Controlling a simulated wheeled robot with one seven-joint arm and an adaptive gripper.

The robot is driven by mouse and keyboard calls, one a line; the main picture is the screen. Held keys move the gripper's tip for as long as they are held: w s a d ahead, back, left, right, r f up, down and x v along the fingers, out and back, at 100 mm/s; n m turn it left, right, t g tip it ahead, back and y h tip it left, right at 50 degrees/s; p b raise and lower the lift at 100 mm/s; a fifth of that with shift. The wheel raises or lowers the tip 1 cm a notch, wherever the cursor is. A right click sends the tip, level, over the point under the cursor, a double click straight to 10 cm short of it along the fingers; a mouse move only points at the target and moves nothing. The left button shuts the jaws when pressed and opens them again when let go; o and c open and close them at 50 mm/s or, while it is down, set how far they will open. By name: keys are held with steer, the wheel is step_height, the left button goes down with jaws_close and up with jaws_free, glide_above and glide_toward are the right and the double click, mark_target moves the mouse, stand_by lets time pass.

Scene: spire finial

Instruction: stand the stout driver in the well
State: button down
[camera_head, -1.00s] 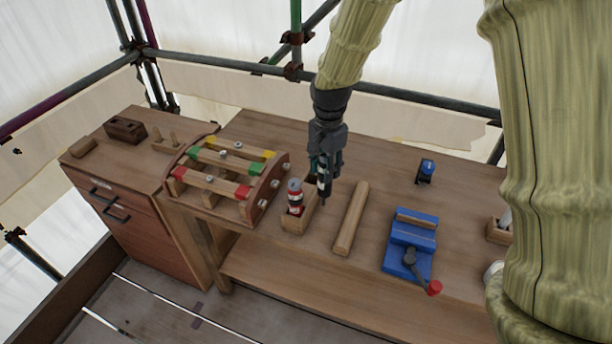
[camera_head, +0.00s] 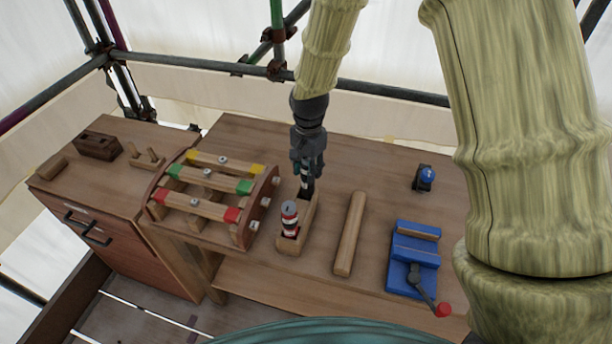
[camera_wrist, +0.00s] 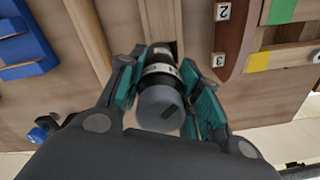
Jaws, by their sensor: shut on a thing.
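My gripper (camera_head: 307,172) is shut on a stout driver (camera_head: 305,184) with a dark body, white bands and a grey cap. In the wrist view the driver (camera_wrist: 158,90) sits between the teal finger pads, cap towards the camera. It points down, roughly upright, at the far end of a narrow wooden holder (camera_head: 309,215). Its lower end is at the holder's dark rear well; I cannot tell how deep it is inside. A red-and-white banded piece with a grey cap (camera_head: 289,217) stands in the near end of the same holder.
A rack with coloured bars (camera_head: 208,190) stands close left of the holder. A wooden bar (camera_head: 350,232) lies to its right, then a blue vise (camera_head: 412,262) with a red-knobbed handle. A small blue-topped item (camera_head: 425,178) stands behind. The bench between holder and bar is clear.

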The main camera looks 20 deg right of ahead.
steer(key=w+f, duration=0.2)
steer(key=f, duration=0.1)
steer(key=shift+w+f+p, duration=0.15)
steer(key=shift+w+p, duration=0.15)
steer(key=shift+w, duration=0.1)
steer(key=shift+s+a+f+p, duration=0.1)
steer(key=shift+s+f+p, duration=0.4)
steer(key=shift+s+f, duration=0.5)
steer(key=shift+w+f, duration=0.25)
steer(key=shift+f, duration=0.05)
steer(key=shift+w+f, duration=0.4)
steer(key=shift+w, duration=0.3)
steer(key=c, duration=1.2)
jaws_free()
steer(key=shift+r, duration=0.15)
steer(key=shift+o, duration=1)
steer(key=shift+s+r, duration=0.2)
steer(key=shift+s, duration=0.05)
steer(key=shift+s+r, duration=0.2)
steer(key=shift+s, duration=0.1)
steer(key=shift+w+f, duration=0.2)
steer(key=shift+w, duration=0.2)
steer(key=shift+s+r+b, duration=0.2)
steer(key=shift+r+b, duration=2.2)
steer(key=shift+r, duration=3.7)
